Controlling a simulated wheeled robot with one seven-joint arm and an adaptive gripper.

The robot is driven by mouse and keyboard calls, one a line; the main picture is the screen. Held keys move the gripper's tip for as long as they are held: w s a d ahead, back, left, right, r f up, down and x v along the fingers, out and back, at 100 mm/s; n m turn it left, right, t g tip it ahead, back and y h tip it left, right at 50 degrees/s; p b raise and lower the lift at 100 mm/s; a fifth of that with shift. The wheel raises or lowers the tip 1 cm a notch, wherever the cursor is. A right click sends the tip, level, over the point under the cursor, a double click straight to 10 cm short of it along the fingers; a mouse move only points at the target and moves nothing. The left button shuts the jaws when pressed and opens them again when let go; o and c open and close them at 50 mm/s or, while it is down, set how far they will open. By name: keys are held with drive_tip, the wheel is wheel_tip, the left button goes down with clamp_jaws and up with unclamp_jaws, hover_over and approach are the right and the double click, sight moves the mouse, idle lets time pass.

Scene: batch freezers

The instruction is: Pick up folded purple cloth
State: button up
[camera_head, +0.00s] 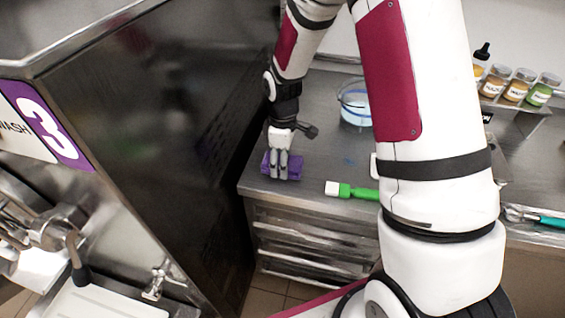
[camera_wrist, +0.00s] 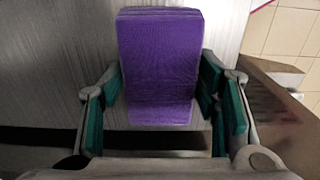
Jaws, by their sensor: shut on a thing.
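The folded purple cloth (camera_head: 294,168) lies near the left front corner of the steel counter in the head view. In the wrist view the cloth (camera_wrist: 160,65) is a thick purple block between my fingers. My gripper (camera_head: 282,170) points down over the cloth and is shut on it. In the wrist view my gripper (camera_wrist: 163,100) has green-padded fingers on both sides of the cloth's near part. I cannot tell whether the cloth is clear of the counter.
A green-handled brush (camera_head: 350,191) lies to the right on the counter (camera_head: 325,140). A clear container (camera_head: 355,105) stands behind. Several labelled jars (camera_head: 518,84) stand at the back right. A tall dark machine (camera_head: 160,120) with a number 3 closes off the left side.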

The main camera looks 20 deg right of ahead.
drive_tip(key=shift+w+r, duration=0.1)
drive_tip(key=shift+r, duration=0.4)
drive_tip(key=shift+s+a+r, duration=0.15)
drive_tip(key=shift+s+r, duration=0.45)
drive_tip(key=shift+r, duration=0.25)
drive_tip(key=s+a+r, duration=0.1)
drive_tip(key=s+a, duration=0.3)
drive_tip(key=s, duration=1)
drive_tip(key=shift+s+r+b, duration=0.15)
drive_tip(key=shift+s+b, duration=0.05)
drive_tip(key=shift+b, duration=0.25)
